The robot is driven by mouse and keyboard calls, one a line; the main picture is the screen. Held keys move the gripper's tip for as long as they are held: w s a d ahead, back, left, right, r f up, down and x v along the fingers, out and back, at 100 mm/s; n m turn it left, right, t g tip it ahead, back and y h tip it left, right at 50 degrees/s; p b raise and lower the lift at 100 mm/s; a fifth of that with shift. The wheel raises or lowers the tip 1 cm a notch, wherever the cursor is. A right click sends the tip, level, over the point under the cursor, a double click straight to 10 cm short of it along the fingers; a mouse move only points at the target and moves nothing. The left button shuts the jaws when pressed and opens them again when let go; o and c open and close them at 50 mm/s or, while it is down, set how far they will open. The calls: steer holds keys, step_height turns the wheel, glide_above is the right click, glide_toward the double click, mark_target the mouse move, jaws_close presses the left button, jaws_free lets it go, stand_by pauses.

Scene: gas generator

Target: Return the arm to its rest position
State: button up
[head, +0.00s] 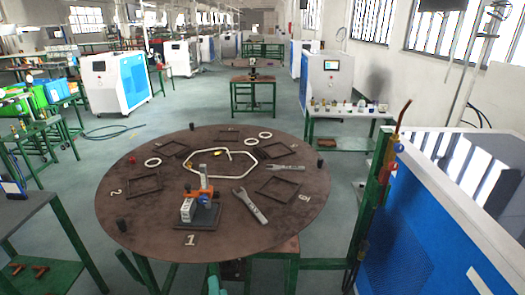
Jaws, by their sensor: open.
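The round brown table (135,215) stands in front of me. On its near part sits a small assembly with a grey upright, an orange part and a light grey block (188,211), on a dark base plate.
The table also holds a large wrench (250,205), a smaller wrench (286,168), a bent pale tube (190,163), white rings (152,162) and dark square frames. A blue-and-white cabinet (440,215) stands close at right, a dark bench (25,220) at left.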

steer(key=s+d+f+n+h, duration=0.1)
steer(key=s+d+f+n, duration=0.3)
steer(key=s, duration=0.4)
steer(key=s+d+f+n+h, duration=0.2)
steer(key=s+d+f, duration=0.2)
steer(key=s+f, duration=0.25)
steer(key=s+d+n+h, duration=0.1)
steer(key=s+n, duration=0.1)
steer(key=s, duration=0.6)
steer(key=s+d+f+n+g, duration=0.1)
steer(key=s+n, duration=0.2)
steer(key=s, duration=0.5)
steer(key=shift+d+n+h, duration=0.3)
steer(key=shift+d+h, duration=0.1)
steer(key=shift+f, duration=0.1)
